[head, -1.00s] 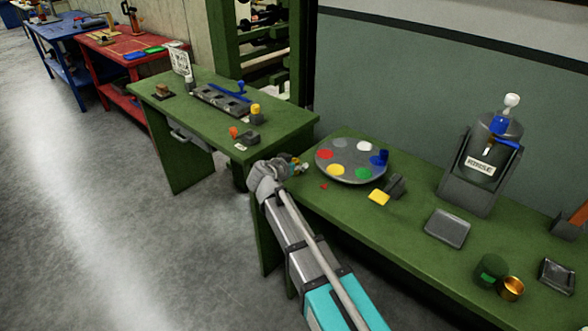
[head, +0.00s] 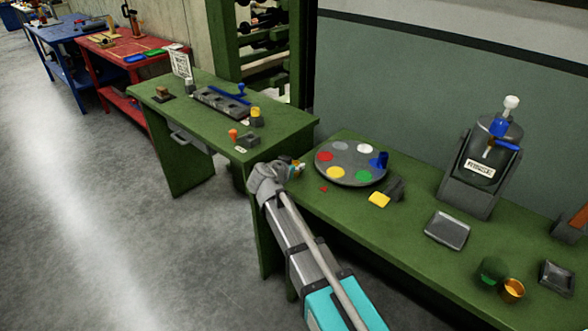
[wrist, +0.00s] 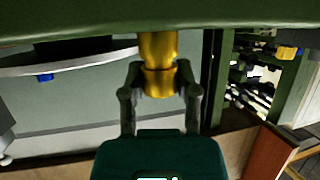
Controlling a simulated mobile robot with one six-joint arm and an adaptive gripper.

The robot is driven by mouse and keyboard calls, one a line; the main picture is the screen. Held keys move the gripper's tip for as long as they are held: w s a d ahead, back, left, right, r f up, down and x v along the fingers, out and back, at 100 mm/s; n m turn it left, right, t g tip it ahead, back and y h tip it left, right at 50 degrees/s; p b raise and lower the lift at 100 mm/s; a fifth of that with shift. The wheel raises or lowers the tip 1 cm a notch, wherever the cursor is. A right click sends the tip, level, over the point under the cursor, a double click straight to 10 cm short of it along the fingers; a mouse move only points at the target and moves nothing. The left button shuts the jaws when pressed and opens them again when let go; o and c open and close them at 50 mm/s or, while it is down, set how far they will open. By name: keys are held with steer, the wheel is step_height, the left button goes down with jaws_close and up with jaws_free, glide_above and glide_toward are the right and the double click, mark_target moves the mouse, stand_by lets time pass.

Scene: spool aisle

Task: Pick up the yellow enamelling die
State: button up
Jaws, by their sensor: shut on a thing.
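My gripper (wrist: 160,78) is shut on a shiny yellow-gold cylinder, the yellow enamelling die (wrist: 158,48), with a finger on each side of it. In the wrist view the die's far end reaches the green band along the top edge, and I cannot tell whether it touches the bench. In the head view my gripper (head: 291,166) is at the left end of the right green bench (head: 400,240), left of the round plate. The die is small and mostly hidden there.
The round grey plate (head: 350,163) with coloured spots lies close on the right. Another green bench (head: 285,125) with small items stands behind left. The floor at left is clear.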

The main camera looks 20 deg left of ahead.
mark_target(295, 162)
steer(key=shift+r, duration=0.2)
jaws_close()
step_height(295, 162, up, 3)
steer(key=p, duration=0.3)
steer(key=s+d+r+p, duration=0.2)
steer(key=s+r+p, duration=0.2)
steer(key=s+p, duration=0.1)
steer(key=s+d+r+p, duration=0.3)
steer(key=s+r+p, duration=0.2)
steer(key=s, duration=0.2)
steer(key=shift+s+d+r, duration=0.3)
steer(key=shift+s, duration=0.1)
steer(key=shift+s+a, duration=0.1)
steer(key=shift+a, duration=0.05)
